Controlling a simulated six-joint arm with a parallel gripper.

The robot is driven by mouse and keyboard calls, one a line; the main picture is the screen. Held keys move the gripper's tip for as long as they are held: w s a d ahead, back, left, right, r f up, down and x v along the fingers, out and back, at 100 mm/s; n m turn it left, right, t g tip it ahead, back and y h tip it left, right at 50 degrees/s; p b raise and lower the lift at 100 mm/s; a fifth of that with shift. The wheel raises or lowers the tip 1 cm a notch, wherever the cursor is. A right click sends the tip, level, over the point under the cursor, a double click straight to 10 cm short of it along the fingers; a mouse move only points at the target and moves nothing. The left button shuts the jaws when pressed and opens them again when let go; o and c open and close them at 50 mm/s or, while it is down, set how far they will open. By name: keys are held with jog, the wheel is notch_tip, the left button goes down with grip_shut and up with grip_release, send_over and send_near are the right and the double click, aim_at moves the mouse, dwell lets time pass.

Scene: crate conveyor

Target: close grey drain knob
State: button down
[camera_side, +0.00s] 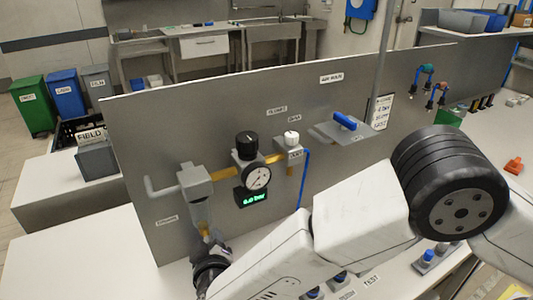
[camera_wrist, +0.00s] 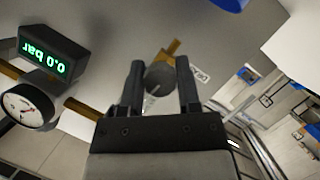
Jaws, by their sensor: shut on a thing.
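In the side view my gripper (camera_side: 208,258) is at the lower left of the panel, below the filter bowl (camera_side: 201,213).
A gauge (camera_side: 257,177) and a green-lit pressure display (camera_side: 252,198) are right of the bowl. A black knob (camera_side: 247,145), a white knob (camera_side: 291,138) and a blue lever (camera_side: 345,121) are on the upright grey panel (camera_side: 130,130). My arm covers the lower middle.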

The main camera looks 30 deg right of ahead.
jog(key=shift+w+r+n, duration=0.1)
jog(key=shift+n, duration=0.3)
jog(key=shift+h, duration=0.3)
jog(key=shift+c, duration=1.6)
grip_release()
jog(key=v, duration=0.8)
jog(key=shift+w, duration=0.1)
